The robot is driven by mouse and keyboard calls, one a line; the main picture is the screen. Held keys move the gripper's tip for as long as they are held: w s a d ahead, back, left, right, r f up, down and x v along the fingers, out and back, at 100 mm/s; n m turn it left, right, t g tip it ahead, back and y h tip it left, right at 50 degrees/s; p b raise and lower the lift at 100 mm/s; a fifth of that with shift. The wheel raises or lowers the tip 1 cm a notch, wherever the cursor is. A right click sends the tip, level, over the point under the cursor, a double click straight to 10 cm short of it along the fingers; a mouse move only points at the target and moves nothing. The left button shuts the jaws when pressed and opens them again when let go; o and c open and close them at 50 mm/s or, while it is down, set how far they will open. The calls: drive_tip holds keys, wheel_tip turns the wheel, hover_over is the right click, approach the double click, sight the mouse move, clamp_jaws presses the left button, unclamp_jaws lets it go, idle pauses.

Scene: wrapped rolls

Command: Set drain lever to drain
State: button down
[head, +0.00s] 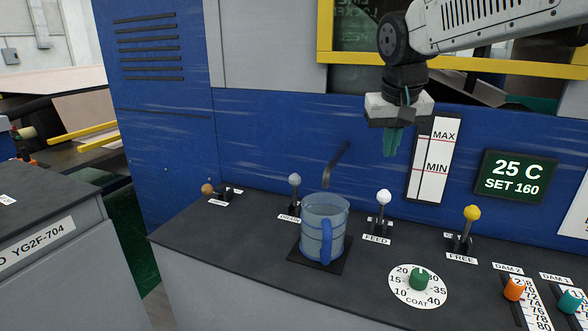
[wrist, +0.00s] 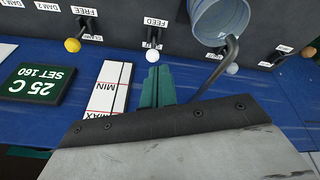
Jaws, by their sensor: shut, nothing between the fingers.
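The drain lever is a short lever with a grey knob (head: 294,180), standing roughly upright behind its DRAIN label (head: 289,218) on the dark console top. In the wrist view its grey knob (wrist: 232,68) shows beside the blue jug, and its label is partly hidden. My gripper (head: 393,153) has green fingers pressed together, empty, pointing down. It hangs above and behind the console, to the right of the drain lever and near the level gauge. The fingers also show in the wrist view (wrist: 156,86), near the white feed knob and touching no lever.
A blue jug (head: 323,238) stands on a black pad, right of the drain lever, under a bent dark spout (head: 336,165). A white-knobbed feed lever (head: 384,197), a yellow-knobbed lever (head: 472,213) and an orange-brown-knobbed lever (head: 208,189) stand along the console. The blue wall rises behind.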

drive_tip(key=w+a+f+t, duration=0.1)
drive_tip(key=w+a+f, duration=0.1)
drive_tip(key=w+a, duration=0.95)
drive_tip(key=t, duration=0.1)
approach(293, 162)
drive_tip(key=s+r, duration=0.2)
drive_tip(key=s, duration=0.1)
drive_tip(key=shift+d+f+n, duration=0.15)
drive_tip(key=shift+d+n, duration=0.05)
drive_tip(key=shift+n, duration=0.2)
drive_tip(key=x, duration=0.9)
drive_tip(key=shift+w+a+f, duration=0.1)
drive_tip(key=shift+w+f, duration=0.15)
drive_tip(key=shift+f, duration=0.1)
drive_tip(key=shift+s+f, duration=0.2)
drive_tip(key=shift+s, duration=0.05)
drive_tip(key=shift+s+d+f, duration=0.1)
drive_tip(key=shift+s, duration=0.75)
drive_tip(key=shift+s+d+f, duration=0.1)
drive_tip(key=shift+s+d, duration=0.05)
drive_tip(key=shift+s, duration=0.65)
drive_tip(key=shift+s+a, duration=0.1)
